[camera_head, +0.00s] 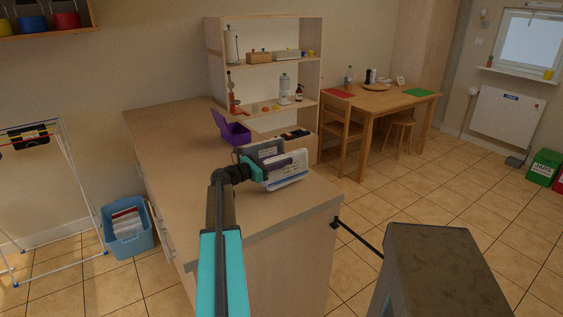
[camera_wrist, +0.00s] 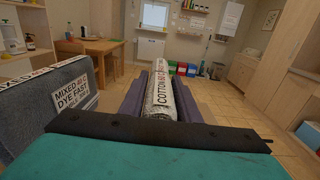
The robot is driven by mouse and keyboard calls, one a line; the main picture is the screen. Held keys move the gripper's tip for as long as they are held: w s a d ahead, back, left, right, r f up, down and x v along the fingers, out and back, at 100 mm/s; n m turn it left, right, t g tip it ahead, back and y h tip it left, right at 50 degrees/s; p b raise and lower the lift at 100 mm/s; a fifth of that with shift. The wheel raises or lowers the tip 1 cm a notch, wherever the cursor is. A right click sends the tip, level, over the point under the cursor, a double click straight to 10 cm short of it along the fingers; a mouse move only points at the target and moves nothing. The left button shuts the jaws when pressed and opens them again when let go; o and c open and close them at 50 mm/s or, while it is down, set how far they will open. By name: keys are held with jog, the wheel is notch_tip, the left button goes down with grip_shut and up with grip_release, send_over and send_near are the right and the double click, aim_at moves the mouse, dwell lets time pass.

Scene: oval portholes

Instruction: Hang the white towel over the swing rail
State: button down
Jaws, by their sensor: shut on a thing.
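The white towel (camera_head: 288,176) is folded and held upright near the front right part of the counter. In the wrist view the white towel (camera_wrist: 161,95) stands between my fingers, with a "COTTON 60" label along its edge. My gripper (camera_head: 283,163) is shut on it; it also shows in the wrist view (camera_wrist: 161,100). I cannot tell whether the towel touches the counter. A dark rail (camera_head: 357,239), likely the swing rail, sticks out from the counter's right end below the top. Its far end is hidden behind a grey block.
A grey folded towel (camera_head: 264,150), labelled "MIXED", stands close beside my gripper on the counter (camera_head: 180,150). A shelf unit (camera_head: 214,70) stands behind. Left are a drying rack (camera_head: 75,180) and a blue basket (camera_head: 132,240). Tiled floor lies free right of the counter.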

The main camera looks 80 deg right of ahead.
jog(key=shift+f, duration=0.6)
jog(key=shift+f, duration=0.1)
jog(key=c, duration=1.3)
grip_release()
jog(key=shift+c, duration=0.2)
jog(key=b+v, duration=0.2)
jog(key=v, duration=1)
